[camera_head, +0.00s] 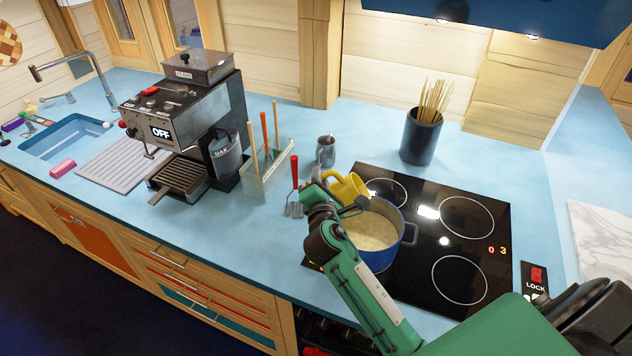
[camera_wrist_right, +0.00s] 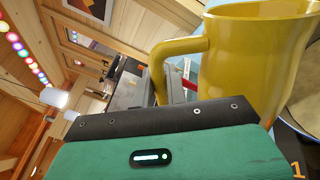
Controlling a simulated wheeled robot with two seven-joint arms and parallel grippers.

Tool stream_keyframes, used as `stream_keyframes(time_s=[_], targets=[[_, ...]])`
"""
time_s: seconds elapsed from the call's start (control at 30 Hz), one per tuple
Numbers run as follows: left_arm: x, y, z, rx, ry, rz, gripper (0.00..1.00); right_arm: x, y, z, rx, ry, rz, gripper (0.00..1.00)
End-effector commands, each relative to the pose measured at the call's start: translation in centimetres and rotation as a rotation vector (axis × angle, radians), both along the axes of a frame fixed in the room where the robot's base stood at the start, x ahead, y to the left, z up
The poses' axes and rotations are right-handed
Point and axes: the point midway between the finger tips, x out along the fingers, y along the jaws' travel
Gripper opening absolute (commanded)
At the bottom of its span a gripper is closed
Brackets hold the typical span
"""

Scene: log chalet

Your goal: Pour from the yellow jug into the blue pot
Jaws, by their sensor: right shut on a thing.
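The yellow jug (camera_head: 345,187) is at the left rim of the blue pot, partly hidden behind my right gripper in the head view. Its body and handle fill the upper right of the right wrist view (camera_wrist_right: 250,60). My right gripper (camera_head: 345,203) is shut on the jug; the fingertips are hard to make out. The blue pot (camera_head: 409,234) stands on the hob with pale yellowish contents inside. My left gripper is in neither view.
The black hob (camera_head: 468,273) has free rings right of the pot. Behind are a dark utensil cup (camera_head: 420,139) and a small metal pitcher (camera_head: 326,152).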

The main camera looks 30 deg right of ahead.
Motion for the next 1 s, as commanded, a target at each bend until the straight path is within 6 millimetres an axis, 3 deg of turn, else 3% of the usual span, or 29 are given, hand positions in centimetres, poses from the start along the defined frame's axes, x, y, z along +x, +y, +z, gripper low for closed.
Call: stream_keyframes(time_s=[1.0], targets=[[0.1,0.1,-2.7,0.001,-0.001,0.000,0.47,-1.7,-4.0,-1.8,0.436,-0.190,0.001,0.00]])
